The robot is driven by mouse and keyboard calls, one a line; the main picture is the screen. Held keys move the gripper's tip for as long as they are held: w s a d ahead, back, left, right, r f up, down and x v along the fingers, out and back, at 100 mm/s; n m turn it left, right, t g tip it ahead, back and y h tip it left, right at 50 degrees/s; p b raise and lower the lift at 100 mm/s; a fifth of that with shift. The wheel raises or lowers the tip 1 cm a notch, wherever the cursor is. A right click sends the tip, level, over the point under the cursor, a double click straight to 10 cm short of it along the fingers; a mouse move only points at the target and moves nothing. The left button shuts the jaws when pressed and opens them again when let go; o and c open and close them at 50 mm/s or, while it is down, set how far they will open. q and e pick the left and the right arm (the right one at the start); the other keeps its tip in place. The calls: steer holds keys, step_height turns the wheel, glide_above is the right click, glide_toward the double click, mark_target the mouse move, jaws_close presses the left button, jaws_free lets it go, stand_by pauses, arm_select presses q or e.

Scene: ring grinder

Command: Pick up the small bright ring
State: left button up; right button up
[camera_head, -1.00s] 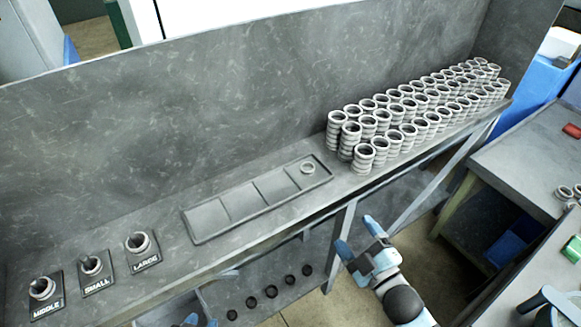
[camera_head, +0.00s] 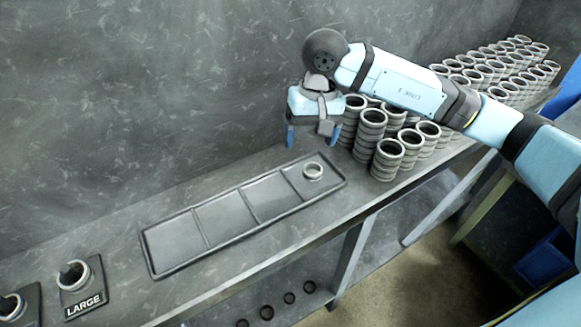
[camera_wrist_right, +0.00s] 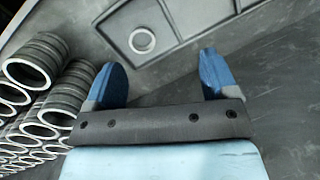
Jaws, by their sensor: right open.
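The small bright ring (camera_head: 313,171) lies flat in the rightmost compartment of a shallow grey tray (camera_head: 205,247). In the right wrist view the ring (camera_wrist_right: 142,40) shows beyond the fingertips, nearly in line with the gap between them. My right gripper (camera_head: 312,138) is open and empty, with its fingers pointing down. It hangs above the shelf, close to the ring and apart from it. Its blue fingers (camera_wrist_right: 162,72) also show spread in the right wrist view. My left gripper is not in view.
Stacks of rings (camera_head: 388,155) stand to the right of the tray, close to my right gripper and under my right arm. A grey wall (camera_head: 150,80) rises behind the shelf. A LARGE holder (camera_head: 82,287) with a ring stands at the left. The tray's other compartments are empty.

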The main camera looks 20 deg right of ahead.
steer(key=w+d+h, duration=0.2)
glide_toward(313, 167)
steer(key=s, duration=0.1)
steer(key=s+f, duration=0.1)
steer(key=shift+s+a+f+n+t, duration=0.15)
steer(key=shift+s+a+n+t, duration=0.15)
steer(key=shift+a+n+t, duration=0.1)
steer(key=shift+d+f+p, duration=0.1)
steer(key=shift+f+p, duration=0.45)
steer(key=shift+f, duration=2.65)
steer(key=c, duration=1)
